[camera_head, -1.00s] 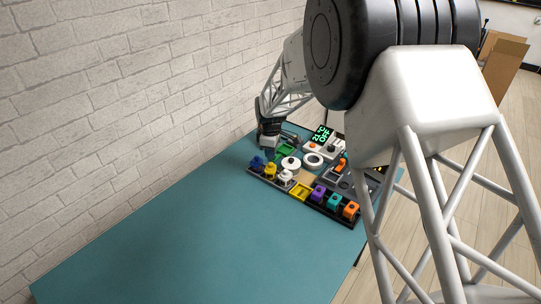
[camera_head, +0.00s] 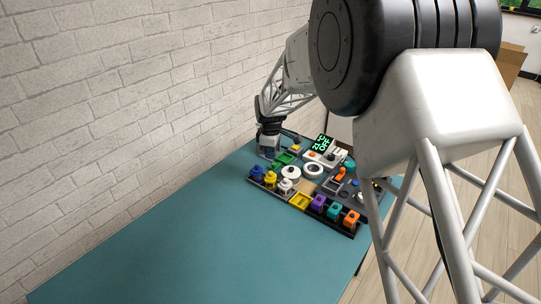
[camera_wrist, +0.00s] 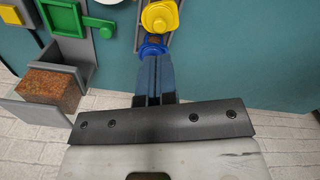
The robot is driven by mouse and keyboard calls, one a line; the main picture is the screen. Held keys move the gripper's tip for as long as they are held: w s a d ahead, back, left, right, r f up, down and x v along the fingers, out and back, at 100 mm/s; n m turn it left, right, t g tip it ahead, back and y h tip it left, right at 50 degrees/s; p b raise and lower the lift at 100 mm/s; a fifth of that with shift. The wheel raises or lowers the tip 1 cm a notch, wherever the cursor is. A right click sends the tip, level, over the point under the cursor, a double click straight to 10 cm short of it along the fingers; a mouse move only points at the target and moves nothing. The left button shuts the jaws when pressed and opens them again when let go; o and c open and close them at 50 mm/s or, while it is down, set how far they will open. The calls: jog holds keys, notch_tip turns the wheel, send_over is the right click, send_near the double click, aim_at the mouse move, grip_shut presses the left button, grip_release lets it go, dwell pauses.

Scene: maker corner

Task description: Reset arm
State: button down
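My gripper (camera_head: 268,153) is at the far left of the tabletop, by the back left end of a dark board (camera_head: 330,228) of coloured parts. In the wrist view my gripper's two dark fingers (camera_wrist: 152,62) lie side by side, almost together, with nothing visible between them. A blue knob (camera_wrist: 152,46) shows just beyond the fingertips, with a yellow knob (camera_wrist: 160,18) past it. In the head view the blue knob (camera_head: 256,172) and yellow knob (camera_head: 270,180) stand in the board's front row. I cannot tell whether the fingertips touch anything.
A lit green display (camera_head: 323,144) stands at the board's back. White round parts (camera_head: 291,173) sit mid-board. In the wrist view a brown block (camera_wrist: 50,88) lies in a grey bin (camera_wrist: 38,112). The front of the teal table (camera_head: 200,245) is clear. A brick wall runs along the left.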

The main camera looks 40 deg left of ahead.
jog(key=shift+r, duration=0.1)
dwell(0.5)
jog(key=w+d+r+m, duration=0.25)
jog(key=d+r, duration=0.35)
jog(key=d, duration=0.5)
jog(key=w+d+r+m, duration=0.1)
jog(key=d+r+m, duration=0.2)
jog(key=d+r, duration=0.55)
jog(key=s+d+r+m+t, duration=0.1)
jog(key=s+d+r+m, duration=0.15)
jog(key=d, duration=0.85)
jog(key=s+d+r+m, duration=0.2)
jog(key=d+r+m, duration=0.15)
jog(key=d, duration=0.75)
jog(key=s+d+r+m+t, duration=0.1)
jog(key=s+d+r+m, duration=0.15)
jog(key=s+d, duration=0.5)
jog(key=s+d+r+m, duration=0.1)
jog(key=s+d+m, duration=0.3)
jog(key=d, duration=0.7)
jog(key=s+d+f+m, duration=0.1)
jog(key=s+d+m, duration=0.1)
jog(key=s+d, duration=0.3)
jog(key=s+d+f+m, duration=0.2)
jog(key=s+d, duration=0.3)
jog(key=s, duration=0.7)
jog(key=shift+d+f+m+t, duration=0.15)
jog(key=shift+d+m+t, duration=0.15)
jog(key=shift+m, duration=0.2)
